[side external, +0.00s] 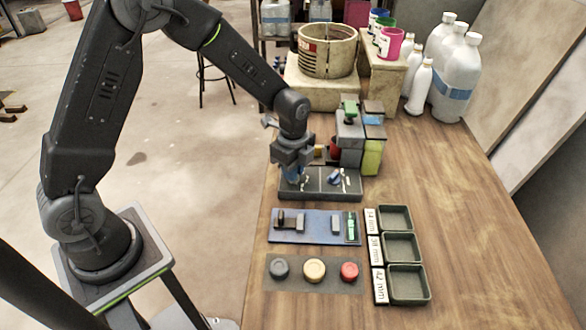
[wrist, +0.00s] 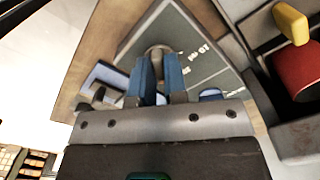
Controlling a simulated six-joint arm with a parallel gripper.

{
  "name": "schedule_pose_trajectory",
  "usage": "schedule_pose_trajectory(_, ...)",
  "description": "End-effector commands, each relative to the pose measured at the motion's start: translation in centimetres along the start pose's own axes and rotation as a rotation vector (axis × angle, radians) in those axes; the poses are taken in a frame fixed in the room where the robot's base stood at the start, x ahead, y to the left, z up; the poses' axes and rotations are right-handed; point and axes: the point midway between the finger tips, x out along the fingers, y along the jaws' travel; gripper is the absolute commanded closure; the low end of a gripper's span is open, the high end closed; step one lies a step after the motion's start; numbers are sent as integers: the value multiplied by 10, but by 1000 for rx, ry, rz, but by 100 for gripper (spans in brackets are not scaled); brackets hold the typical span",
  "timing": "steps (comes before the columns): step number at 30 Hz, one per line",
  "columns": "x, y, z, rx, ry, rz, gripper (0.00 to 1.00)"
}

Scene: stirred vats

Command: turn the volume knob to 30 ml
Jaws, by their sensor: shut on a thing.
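A dark grey panel (side external: 318,194) with white scale marks lies on the wooden table; it also shows in the wrist view (wrist: 190,35). My gripper (side external: 292,178) points down over the panel's left part. In the wrist view, my gripper's blue fingers (wrist: 158,72) are shut on a grey knob (wrist: 158,50), taken as the volume knob. White marks and figures stand to the right of it, too small and turned to read surely. The knob's pointer is hidden by the fingers. A second, blue knob (side external: 333,177) sits on the panel's right part, apart from my gripper.
Behind the panel stands a grey device (side external: 349,136) with red and green parts, close to my gripper. In front are a blue slider plate (side external: 315,227), three round buttons (side external: 314,270) and labelled trays (side external: 406,284). The table's right side is clear.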

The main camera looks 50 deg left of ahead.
Motion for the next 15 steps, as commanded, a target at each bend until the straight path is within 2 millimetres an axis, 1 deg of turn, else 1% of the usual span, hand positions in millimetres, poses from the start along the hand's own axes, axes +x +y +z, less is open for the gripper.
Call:
schedule_pose_trajectory(6,-1,0,0,181,0,-1,100)
schedule_pose_trajectory(15,-1,0,0,347,0,-1,100)
